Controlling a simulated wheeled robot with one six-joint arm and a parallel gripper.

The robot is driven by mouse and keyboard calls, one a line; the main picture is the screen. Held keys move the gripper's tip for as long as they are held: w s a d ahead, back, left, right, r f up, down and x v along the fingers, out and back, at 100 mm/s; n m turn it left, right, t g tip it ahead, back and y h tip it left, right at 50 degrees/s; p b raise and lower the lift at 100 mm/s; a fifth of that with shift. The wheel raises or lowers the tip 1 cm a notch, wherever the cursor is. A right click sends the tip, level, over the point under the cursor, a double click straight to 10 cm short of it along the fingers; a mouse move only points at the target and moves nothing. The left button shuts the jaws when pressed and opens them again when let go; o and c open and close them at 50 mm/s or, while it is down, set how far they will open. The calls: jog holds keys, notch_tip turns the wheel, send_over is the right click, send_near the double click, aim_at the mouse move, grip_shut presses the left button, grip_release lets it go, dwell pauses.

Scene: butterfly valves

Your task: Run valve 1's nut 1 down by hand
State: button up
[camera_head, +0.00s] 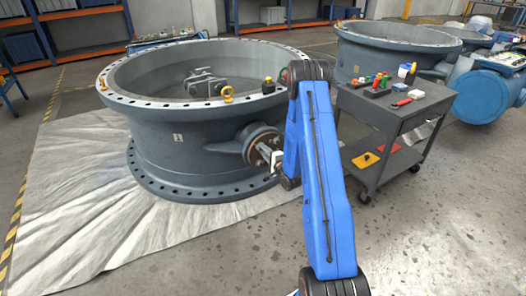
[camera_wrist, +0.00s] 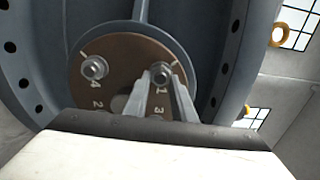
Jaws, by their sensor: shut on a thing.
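Valve 1 (camera_head: 190,130) is a large grey ring body with flanges, standing on a pale sheet. A round brown plate (camera_wrist: 125,58) on its side neck (camera_head: 250,143) carries stamped numbers. Nut 1 (camera_wrist: 161,72) sits on its stud at the plate's upper right in the wrist view, beside the mark 1. My gripper (camera_wrist: 162,79) is shut on nut 1, with one finger on each side. Another nut (camera_wrist: 94,69) sits on a stud at mark 4. My gripper's body hides the lower part of the plate. In the head view my blue arm partly covers the work spot.
A grey cart (camera_head: 395,115) with tools and coloured parts stands right of my arm. A second valve body (camera_head: 395,50) and a blue actuator (camera_head: 488,95) stand behind it. Open concrete floor (camera_head: 450,220) lies at the front right.

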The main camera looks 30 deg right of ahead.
jog(key=shift+s+f, duration=0.1)
jog(key=shift+f, duration=0.05)
dwell(0.3)
jog(key=o, duration=1.1)
jog(key=shift+c, duration=0.2)
jog(key=s, duration=1.7)
jog(key=shift+s+d, duration=0.15)
jog(key=shift+d, duration=0.15)
